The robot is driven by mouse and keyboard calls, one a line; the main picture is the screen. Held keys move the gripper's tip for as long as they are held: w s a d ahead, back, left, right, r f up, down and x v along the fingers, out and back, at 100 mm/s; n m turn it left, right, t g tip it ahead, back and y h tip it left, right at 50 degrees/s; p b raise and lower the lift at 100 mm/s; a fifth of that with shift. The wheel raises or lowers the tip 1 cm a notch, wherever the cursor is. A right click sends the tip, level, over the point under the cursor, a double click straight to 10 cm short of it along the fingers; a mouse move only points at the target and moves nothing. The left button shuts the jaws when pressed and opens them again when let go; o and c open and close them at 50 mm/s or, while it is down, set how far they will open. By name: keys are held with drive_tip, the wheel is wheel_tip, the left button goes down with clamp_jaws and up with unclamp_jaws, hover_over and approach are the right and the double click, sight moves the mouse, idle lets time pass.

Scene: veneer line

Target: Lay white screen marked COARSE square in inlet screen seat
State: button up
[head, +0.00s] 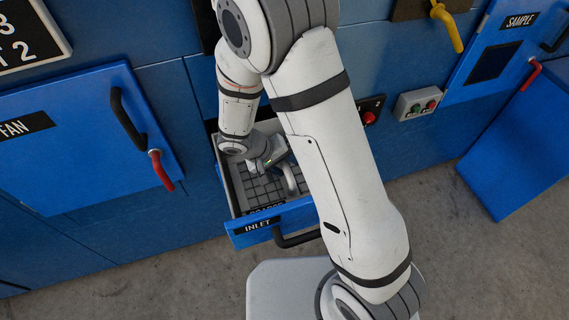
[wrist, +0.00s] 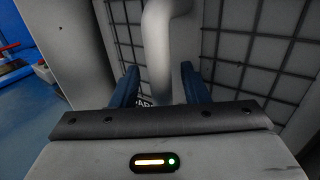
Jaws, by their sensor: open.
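The white screen marked COARSE (head: 258,192) lies inside the open INLET drawer (head: 237,228), its label partly cut off by the drawer front. Its dark grid (wrist: 262,50) fills much of the wrist view. A pale arched handle (head: 291,181) rises from it. My gripper (head: 281,165) is low inside the drawer at this handle. In the wrist view my gripper (wrist: 160,88) is open, with one blue finger on each side of the handle. Contact cannot be told. The seat's edges are mostly hidden, so I cannot tell whether the screen sits square.
A FAN door (head: 75,140) with black and red handles is on the left. On the right are a button box (head: 418,103), a yellow lever (head: 446,27) and a blue SAMPLE panel (head: 500,55). Concrete floor (head: 440,225) lies open at the front right.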

drive_tip(key=b+v, duration=0.1)
drive_tip(key=v, duration=1.1)
drive_tip(key=s+d+r+m+y, duration=0.1)
drive_tip(key=s+d+r+y, duration=0.2)
drive_tip(key=d, duration=0.6)
drive_tip(key=s+d+r+m+t+y, duration=0.1)
drive_tip(key=s+d+r+m+y, duration=0.1)
drive_tip(key=s+d+r, duration=0.5)
drive_tip(key=d+r+y, duration=0.1)
drive_tip(key=d+r, duration=0.2)
drive_tip(key=shift+s+y, duration=0.3)
drive_tip(key=shift+s, duration=0.05)
drive_tip(key=shift+c, duration=0.3)
